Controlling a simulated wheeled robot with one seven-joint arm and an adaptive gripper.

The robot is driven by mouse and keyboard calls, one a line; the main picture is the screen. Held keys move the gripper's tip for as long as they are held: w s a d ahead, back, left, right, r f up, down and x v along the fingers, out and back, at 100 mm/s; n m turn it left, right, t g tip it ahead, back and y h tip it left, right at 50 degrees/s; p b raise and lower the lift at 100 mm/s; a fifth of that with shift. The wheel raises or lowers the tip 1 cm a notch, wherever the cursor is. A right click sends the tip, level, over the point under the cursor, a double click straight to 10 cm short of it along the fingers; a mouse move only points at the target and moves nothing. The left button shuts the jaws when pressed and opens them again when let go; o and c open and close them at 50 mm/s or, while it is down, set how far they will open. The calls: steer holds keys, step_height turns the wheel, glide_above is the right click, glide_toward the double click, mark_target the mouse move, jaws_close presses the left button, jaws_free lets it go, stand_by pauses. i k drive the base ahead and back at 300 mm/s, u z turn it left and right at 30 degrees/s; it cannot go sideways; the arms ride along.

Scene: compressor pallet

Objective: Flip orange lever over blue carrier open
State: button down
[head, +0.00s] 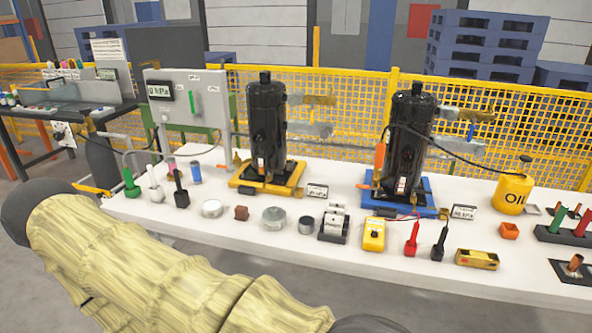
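The blue carrier (425,211) lies on the white table at the right of the middle and bears an upright black compressor (408,150). An orange lever (379,157) stands about upright at the compressor's left side, above the carrier's left part. Its lower end is too small to make out. My gripper is not in view. Only my arm shows, in a pale yellow sleeve, across the lower left in front of the table, well apart from the lever.
A second black compressor (266,125) stands on an orange-yellow carrier (250,179) to the left. A yellow oil can (513,193) stands to the right, with a dark hose near it. Tools and small parts line the table's front. A yellow mesh fence (350,110) runs behind.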

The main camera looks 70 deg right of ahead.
mark_target(376, 184)
steer(key=u, duration=0.15)
steer(key=k, duration=1)
steer(key=z, duration=1.8)
